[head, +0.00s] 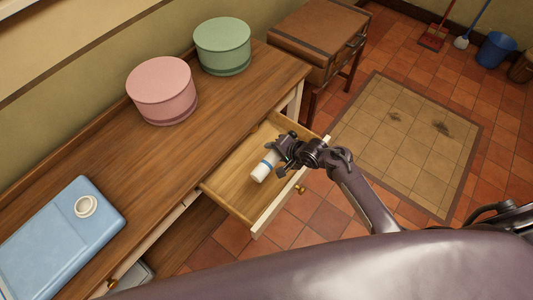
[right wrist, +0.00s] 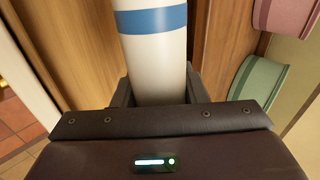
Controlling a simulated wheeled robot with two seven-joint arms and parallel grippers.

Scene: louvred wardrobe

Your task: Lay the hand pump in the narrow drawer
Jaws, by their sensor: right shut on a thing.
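The hand pump is a white cylinder with a blue band (head: 264,169). In the head view it is over the open narrow drawer (head: 228,183), within its outline. My right gripper (head: 286,152) is shut on the pump; the right wrist view shows the white body (right wrist: 153,60) between the two fingers. The gripper hides the pump's far end. I cannot tell whether the pump touches the drawer floor. The drawer is pulled out from the wooden table, and its visible floor is otherwise bare. My left gripper is not in view.
A pink round box (head: 162,92) and a green round box (head: 222,47) stand on the tabletop (head: 130,150). A blue canister (head: 60,235) lies at the left. A brown leather case (head: 318,40) stands beyond the table. The drawer's front has a brass knob (head: 300,189).

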